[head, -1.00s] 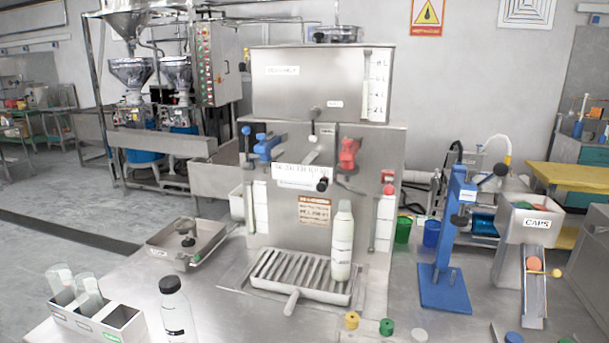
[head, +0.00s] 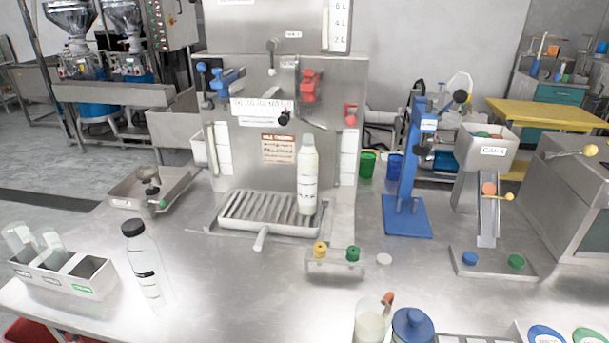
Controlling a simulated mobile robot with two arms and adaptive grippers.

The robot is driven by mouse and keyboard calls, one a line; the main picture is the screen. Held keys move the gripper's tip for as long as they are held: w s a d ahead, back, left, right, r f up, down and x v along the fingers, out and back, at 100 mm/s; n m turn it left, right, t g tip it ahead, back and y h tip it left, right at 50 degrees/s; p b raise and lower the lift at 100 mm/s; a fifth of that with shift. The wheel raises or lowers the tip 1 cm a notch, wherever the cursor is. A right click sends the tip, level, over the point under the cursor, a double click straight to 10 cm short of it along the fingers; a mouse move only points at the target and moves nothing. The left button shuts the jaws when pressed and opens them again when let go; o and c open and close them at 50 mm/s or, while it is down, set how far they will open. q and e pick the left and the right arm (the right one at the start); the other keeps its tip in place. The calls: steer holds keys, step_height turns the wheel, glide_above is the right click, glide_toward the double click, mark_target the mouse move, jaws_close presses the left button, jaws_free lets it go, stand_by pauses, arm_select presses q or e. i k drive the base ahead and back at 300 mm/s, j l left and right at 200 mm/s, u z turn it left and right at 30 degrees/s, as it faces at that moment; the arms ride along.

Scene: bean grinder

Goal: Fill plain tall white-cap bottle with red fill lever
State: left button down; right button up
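A tall pale bottle (head: 308,178) stands upright on the right end of the slatted drip tray (head: 228,230). It looks whitish over most of its height; I cannot tell whether its pale top is a cap. The red fill lever (head: 310,86) is on the steel machine front, above the bottle. A blue lever (head: 227,80) is to its left. A black-knobbed handle (head: 284,118) is between them, lower down. A small white disc (head: 384,259) lies on the table right of the tray. Neither gripper is in view.
A black-capped bottle (head: 146,262) stands at the front left, beside a bottle rack (head: 95,284). A blue press (head: 407,190) and a caps bin (head: 492,150) are on the right. A jar (head: 371,325) and a blue-lidded container (head: 412,328) are at the front edge.

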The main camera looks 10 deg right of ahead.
mark_target(351, 120)
steer(key=z, duration=0.85)
steer(key=k+z, duration=0.6)
steer(key=z, duration=0.15)
